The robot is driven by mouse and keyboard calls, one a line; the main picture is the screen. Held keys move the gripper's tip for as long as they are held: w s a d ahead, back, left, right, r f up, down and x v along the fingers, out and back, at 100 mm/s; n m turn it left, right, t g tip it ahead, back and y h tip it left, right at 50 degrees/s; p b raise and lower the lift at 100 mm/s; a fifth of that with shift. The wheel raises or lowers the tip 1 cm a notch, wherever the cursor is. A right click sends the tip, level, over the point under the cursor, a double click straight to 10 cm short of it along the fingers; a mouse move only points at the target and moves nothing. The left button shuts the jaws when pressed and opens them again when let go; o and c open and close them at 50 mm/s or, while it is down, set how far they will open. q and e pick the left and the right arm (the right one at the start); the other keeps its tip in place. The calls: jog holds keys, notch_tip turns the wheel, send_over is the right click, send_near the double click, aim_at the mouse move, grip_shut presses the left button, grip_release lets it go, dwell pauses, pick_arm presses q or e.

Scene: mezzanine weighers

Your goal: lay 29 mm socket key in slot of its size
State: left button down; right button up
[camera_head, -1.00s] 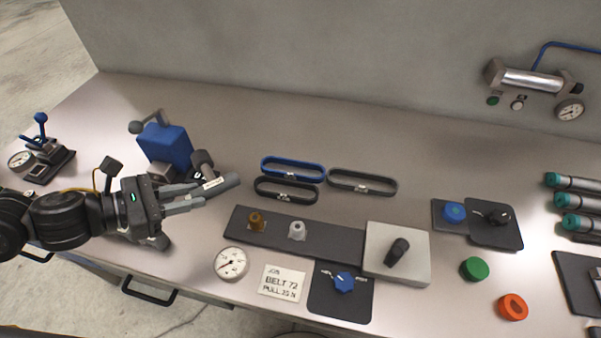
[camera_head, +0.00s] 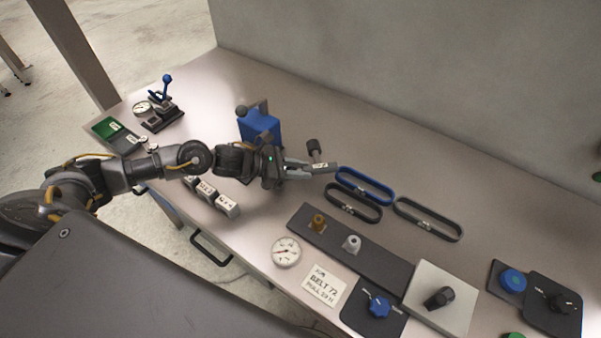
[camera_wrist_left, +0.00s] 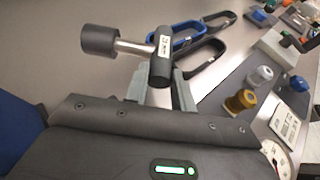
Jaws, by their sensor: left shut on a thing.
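My left gripper (camera_head: 302,171) is shut on the socket key (camera_head: 321,167) and holds it over the bench, just left of the blue belt. In the left wrist view the key (camera_wrist_left: 162,62) has a dark cross handle with a small white label, a bright metal shank and a dark round socket pointing left. The label is too small to read. Several grey blocks with white labels (camera_head: 207,193) stand in a row at the bench's front edge, below the gripper; I cannot tell their sizes or any slot. My right gripper is not in view.
A blue machine (camera_head: 259,124) stands behind the gripper. The blue belt (camera_head: 364,186) and two dark belts lie right of it. A dark strip (camera_head: 380,262) with brass and grey parts and a dial gauge (camera_head: 286,251) lie in front. A green-and-grey board (camera_head: 117,134) lies far left.

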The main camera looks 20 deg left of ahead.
aim_at(300, 184)
pick_arm(q)
jog(key=shift+w+f+p, duration=0.15)
jog(key=shift+f+p, duration=0.05)
jog(key=shift+f, duration=0.65)
jog(key=shift+w+f+p, duration=0.1)
jog(key=shift+f+p, duration=0.1)
jog(key=shift+f, duration=0.75)
jog(key=shift+f+b, duration=0.25)
jog(key=shift+b, duration=0.15)
jog(key=c, duration=1.2)
grip_release()
jog(key=shift+o, duration=0.2)
jog(key=shift+r, duration=0.15)
